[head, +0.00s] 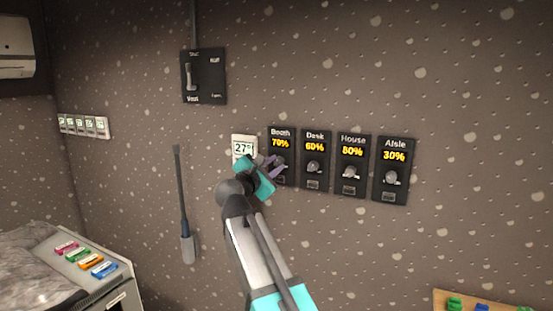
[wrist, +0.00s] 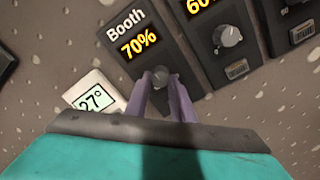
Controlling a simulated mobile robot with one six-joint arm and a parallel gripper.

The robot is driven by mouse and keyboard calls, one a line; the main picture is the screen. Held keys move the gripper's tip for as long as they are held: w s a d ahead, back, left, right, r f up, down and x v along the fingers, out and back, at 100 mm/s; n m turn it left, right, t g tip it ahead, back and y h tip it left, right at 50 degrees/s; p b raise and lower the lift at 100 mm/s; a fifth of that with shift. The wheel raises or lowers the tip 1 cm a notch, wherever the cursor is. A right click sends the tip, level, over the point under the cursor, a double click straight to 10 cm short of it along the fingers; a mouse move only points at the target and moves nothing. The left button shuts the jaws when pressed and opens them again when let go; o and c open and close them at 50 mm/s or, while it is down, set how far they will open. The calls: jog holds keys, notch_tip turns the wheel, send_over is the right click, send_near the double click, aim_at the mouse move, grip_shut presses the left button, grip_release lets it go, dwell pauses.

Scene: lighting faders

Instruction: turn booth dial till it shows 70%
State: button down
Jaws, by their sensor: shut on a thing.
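The booth dial panel (head: 281,135) is the leftmost of the black dial panels on the wall, labelled "Booth". Its yellow display reads 70% in the head view, and the wrist view also shows 70% (wrist: 138,42). The booth knob (wrist: 161,76) is a grey round knob between my gripper's fingers, partly hidden by them. My gripper (head: 276,165) has purple fingers, and in the wrist view they are closed on the knob (wrist: 162,84). The lower part of the booth panel is hidden behind my gripper.
To the right are panels for Desk (head: 316,143) at 60%, House (head: 352,150) at 80% and Aisle (head: 394,157) at 30%. A white thermostat (head: 244,147) showing 27° is close on the left. A black switch box (head: 204,77) is higher up.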

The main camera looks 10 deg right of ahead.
jog(key=n, duration=0.1)
jog(key=n+p, duration=0.1)
jog(key=n, duration=0.2)
jog(key=shift+s+d+f+n, duration=0.1)
jog(key=shift+f+n, duration=0.2)
dwell(0.4)
jog(key=c, duration=1.5)
grip_release()
jog(key=shift+r, duration=0.1)
jog(key=shift+p, duration=0.3)
jog(key=shift+r, duration=0.1)
jog(key=b+v, duration=0.5)
jog(key=v, duration=0.9)
